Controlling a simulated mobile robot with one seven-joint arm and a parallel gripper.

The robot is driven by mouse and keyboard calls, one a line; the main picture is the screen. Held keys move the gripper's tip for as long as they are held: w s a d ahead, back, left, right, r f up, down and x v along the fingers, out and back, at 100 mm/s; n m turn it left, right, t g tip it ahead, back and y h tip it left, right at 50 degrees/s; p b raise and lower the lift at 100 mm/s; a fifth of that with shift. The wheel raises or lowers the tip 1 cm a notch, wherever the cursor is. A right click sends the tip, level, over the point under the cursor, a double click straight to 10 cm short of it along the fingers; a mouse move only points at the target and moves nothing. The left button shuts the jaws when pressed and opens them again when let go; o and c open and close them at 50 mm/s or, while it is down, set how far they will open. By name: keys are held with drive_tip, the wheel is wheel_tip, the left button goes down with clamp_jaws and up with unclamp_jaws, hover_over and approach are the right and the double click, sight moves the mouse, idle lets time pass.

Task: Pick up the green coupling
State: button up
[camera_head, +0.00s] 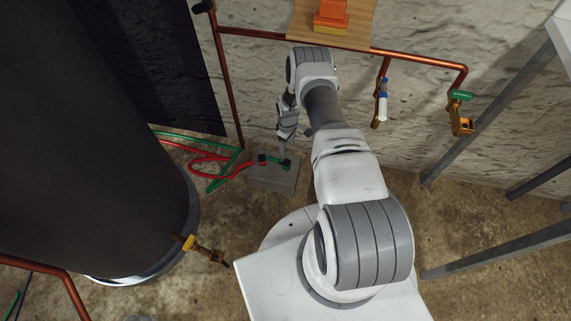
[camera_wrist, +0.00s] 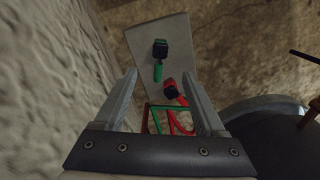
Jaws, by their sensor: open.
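The green coupling, with a dark collar, lies on top of a grey block (camera_head: 270,180) and shows in the head view (camera_head: 286,163) and the wrist view (camera_wrist: 158,71). Its black end (camera_wrist: 160,48) points away from the fingers in the wrist view. A red coupling (camera_wrist: 169,88) with a dark part lies beside it on the same block, nearer the fingers. My gripper (camera_wrist: 160,77) is open and empty. Its two fingers point down toward the block, apart from both couplings as far as I can tell. In the head view my gripper (camera_head: 284,147) hangs over the block and partly covers it.
Red (camera_head: 205,160) and green (camera_head: 222,178) hoses lie on the floor left of the block. A large dark tank (camera_head: 80,130) stands at left, with a yellow-handled valve (camera_head: 189,242). A rough wall (camera_head: 420,110) with copper pipes runs behind the block.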

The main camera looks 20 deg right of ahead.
sight(287, 162)
wheel_tip(287, 162, down, 15)
drive_tip(key=b, duration=0.6)
drive_tip(key=shift+r, duration=0.1)
clamp_jaws()
